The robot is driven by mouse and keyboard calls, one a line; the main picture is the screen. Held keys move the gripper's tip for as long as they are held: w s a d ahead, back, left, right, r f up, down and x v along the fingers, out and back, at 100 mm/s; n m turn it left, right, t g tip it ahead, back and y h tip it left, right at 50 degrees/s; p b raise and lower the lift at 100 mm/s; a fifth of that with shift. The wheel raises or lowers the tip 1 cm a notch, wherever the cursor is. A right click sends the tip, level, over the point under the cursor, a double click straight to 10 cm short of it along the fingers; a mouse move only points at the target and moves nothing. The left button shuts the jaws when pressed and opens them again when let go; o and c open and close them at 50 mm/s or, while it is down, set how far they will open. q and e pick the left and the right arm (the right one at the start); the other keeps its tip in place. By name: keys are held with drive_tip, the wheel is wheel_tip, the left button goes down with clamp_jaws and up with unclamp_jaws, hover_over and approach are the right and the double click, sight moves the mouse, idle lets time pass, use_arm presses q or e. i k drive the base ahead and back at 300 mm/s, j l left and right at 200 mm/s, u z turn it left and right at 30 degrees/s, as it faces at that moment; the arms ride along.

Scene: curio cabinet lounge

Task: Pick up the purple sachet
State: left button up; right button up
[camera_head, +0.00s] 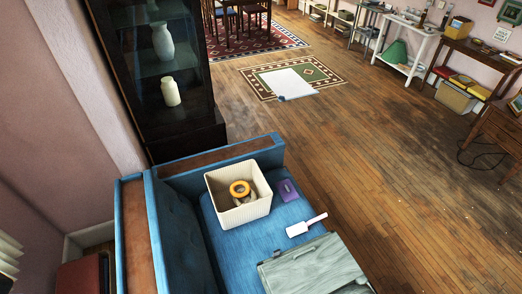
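The purple sachet (288,190) lies on the seat of the blue sofa (238,245), near its far right corner. It is just right of a cream ribbed basket (222,208). A white paddle-shaped object (306,225) lies on the seat nearer than the sachet, apart from it. Nothing covers the sachet. Neither of my grippers shows in the head view.
The basket holds a yellow ring (240,188) and another round item. A grey wooden box (314,268) sits at the near end of the seat. A dark glass cabinet (165,80) stands behind the sofa's far arm. The wooden floor (400,190) to the right is open.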

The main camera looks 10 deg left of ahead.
sight(286, 188)
drive_tip(key=l+u, duration=0.5)
drive_tip(key=l, duration=0.35)
drive_tip(key=l+u, duration=0.5)
drive_tip(key=l, duration=0.3)
drive_tip(key=k+l, duration=0.15)
drive_tip(key=k, duration=0.4)
drive_tip(key=k+l, duration=0.1)
drive_tip(key=k, duration=0.5)
drive_tip(key=k+l, duration=0.15)
drive_tip(key=k, duration=0.4)
drive_tip(key=k+l, duration=0.15)
drive_tip(key=k, duration=0.4)
drive_tip(key=i, duration=2.15)
drive_tip(key=i+j+z, duration=0.1)
drive_tip(key=i, duration=0.45)
drive_tip(key=i+j+z, duration=0.1)
drive_tip(key=i, duration=0.4)
drive_tip(key=i+j+z, duration=0.15)
drive_tip(key=i, duration=0.35)
drive_tip(key=i+j+z, duration=0.1)
drive_tip(key=i+j, duration=0.2)
drive_tip(key=i, duration=0.2)
